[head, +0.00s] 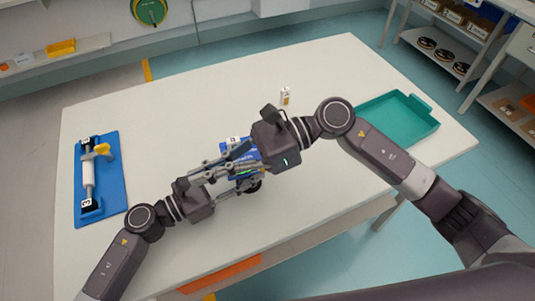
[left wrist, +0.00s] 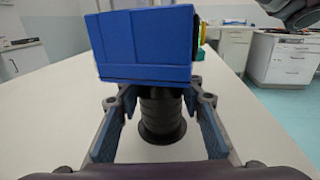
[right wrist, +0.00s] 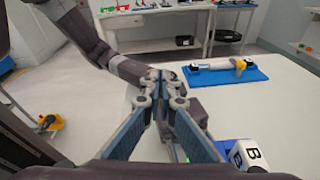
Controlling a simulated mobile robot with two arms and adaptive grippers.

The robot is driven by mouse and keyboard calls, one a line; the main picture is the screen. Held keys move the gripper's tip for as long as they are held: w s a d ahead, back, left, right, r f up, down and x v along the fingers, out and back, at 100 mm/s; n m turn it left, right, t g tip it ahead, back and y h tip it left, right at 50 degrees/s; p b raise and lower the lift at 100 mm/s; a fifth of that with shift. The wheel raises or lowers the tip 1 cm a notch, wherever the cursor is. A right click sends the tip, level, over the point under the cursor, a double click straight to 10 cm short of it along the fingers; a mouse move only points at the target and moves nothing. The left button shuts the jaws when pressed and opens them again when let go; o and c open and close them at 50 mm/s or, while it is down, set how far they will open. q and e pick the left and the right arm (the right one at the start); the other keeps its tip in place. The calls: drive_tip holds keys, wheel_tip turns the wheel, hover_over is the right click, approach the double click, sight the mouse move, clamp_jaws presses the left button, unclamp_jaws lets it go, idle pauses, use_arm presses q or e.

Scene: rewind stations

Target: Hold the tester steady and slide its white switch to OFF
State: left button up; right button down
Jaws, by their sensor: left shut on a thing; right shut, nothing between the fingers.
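The tester is a blue box (head: 254,156) near the table's middle; in the left wrist view the blue box (left wrist: 145,48) sits on a black ribbed stem with a round foot (left wrist: 161,125). My left gripper (head: 236,177) is shut on the stem beneath the box. My right gripper (head: 212,163) is shut and empty, its fingers crossing close over the tester in the head view. In the right wrist view its fingertips (right wrist: 163,92) meet, and a white block marked B (right wrist: 250,156) shows at the lower right. The white switch cannot be made out; the grippers cover much of the tester.
A blue stand with a white roller (head: 112,178) lies at the table's left. An empty teal tray (head: 412,142) is at the right, and a small white item (head: 286,96) stands behind my right gripper. The table's back left is clear.

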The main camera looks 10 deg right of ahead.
drive_tip(key=s+d+f+m+t+h, duration=0.1)
drive_tip(key=s+d+f+m+t, duration=0.15)
drive_tip(key=m+t, duration=0.55)
drive_tip(key=s+d+f+m+t+h, duration=0.15)
drive_tip(key=f+m+t, duration=0.25)
drive_tip(key=m+t, duration=0.4)
drive_tip(key=s+d+r+t+h, duration=0.1)
drive_tip(key=s+d+t+h, duration=0.1)
drive_tip(key=d+h, duration=0.2)
drive_tip(key=s+d+r+t+h, duration=0.2)
drive_tip(key=d+t+h, duration=0.1)
drive_tip(key=d+h, duration=0.2)
drive_tip(key=shift+s+d+m, duration=0.15)
drive_tip(key=shift+d+m, duration=0.25)
drive_tip(key=shift+d, duration=0.75)
